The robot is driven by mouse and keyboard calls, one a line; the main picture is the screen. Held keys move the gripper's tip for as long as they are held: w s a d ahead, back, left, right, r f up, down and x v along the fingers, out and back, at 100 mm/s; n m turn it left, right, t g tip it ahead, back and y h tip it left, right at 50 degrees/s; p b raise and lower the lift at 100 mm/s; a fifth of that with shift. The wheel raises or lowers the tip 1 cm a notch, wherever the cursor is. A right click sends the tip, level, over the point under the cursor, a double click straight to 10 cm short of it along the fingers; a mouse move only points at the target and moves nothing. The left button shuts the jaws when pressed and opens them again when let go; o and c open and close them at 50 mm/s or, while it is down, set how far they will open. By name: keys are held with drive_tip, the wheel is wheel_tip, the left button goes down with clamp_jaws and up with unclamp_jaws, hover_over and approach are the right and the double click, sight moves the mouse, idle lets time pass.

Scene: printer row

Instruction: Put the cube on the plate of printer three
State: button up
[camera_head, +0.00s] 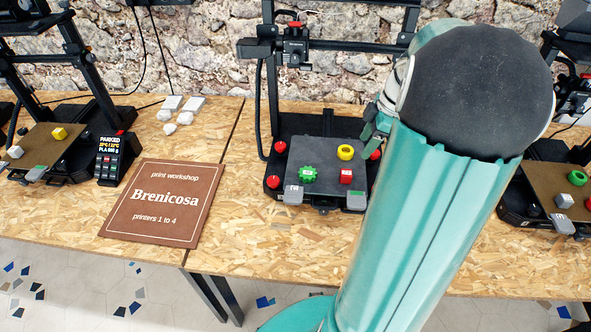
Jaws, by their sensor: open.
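Three printers show. The middle printer's dark plate (320,163) bears a red cube-like block (345,176), a green gear (307,174) and a yellow ring (346,152). The left printer's brown plate (40,152) bears a yellow block (59,133) and a white block (14,152). The right printer's brown plate (545,184) bears a green ring (577,178) and a pale block (564,200). I cannot tell which printer is number three. My gripper (371,143) is open above the middle plate's right side, partly hidden behind my arm.
Red knobs (281,146) flank the middle plate, and a black frame (271,80) rises behind. My arm hides the middle printer's right side.

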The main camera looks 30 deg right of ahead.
drive_tip(key=a+r+m+t+h, duration=0.1)
drive_tip(key=a+r+m, duration=0.25)
drive_tip(key=a, duration=0.95)
drive_tip(key=a+r+m+h, duration=0.25)
drive_tip(key=a+r, duration=0.25)
drive_tip(key=a, duration=0.7)
drive_tip(key=s+a+m+t, duration=0.2)
drive_tip(key=s+a, duration=0.3)
drive_tip(key=a, duration=0.3)
drive_tip(key=shift+s+a+r+m+y, duration=0.25)
drive_tip(key=shift+s+m+y, duration=0.15)
drive_tip(key=shift+m, duration=0.5)
drive_tip(key=shift+d, duration=0.15)
